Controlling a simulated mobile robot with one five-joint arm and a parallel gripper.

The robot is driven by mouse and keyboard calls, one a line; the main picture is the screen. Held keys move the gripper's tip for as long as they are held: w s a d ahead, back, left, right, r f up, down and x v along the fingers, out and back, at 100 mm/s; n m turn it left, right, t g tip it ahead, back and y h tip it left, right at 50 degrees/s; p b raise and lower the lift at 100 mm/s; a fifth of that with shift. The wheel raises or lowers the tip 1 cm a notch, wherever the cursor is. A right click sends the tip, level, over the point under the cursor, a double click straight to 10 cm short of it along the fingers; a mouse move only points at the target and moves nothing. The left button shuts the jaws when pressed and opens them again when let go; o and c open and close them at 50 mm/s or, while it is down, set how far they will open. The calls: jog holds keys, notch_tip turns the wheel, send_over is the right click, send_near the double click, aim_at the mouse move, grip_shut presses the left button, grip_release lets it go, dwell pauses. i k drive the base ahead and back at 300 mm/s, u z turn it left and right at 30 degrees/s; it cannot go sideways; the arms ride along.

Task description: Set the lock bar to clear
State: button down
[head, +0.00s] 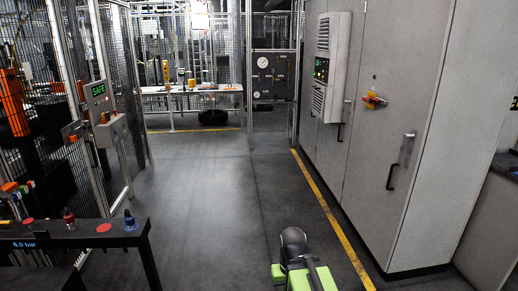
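I cannot tell for sure which part is the lock bar. A red and yellow switch handle (373,100) sits on the grey cabinet door at the right. An orange latch-like part (73,132) sits on the mesh fence at the left, beside a grey control box (110,130) and a green "SAFE" sign (99,90). No "clear" marking is readable. A green and black part of my own arm shows at the bottom centre, far from these parts. My gripper's fingers are not visible.
Tall grey cabinets (390,60) line the right, edged by a yellow floor line (330,205). A black bench (75,236) with a "6.0 bar" display stands front left. A table (190,90) and a tyre (213,117) are at the back. The middle floor (200,190) is clear.

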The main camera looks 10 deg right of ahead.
aim_at(371, 100)
jog(key=i, duration=4.75)
jog(key=z, duration=0.15)
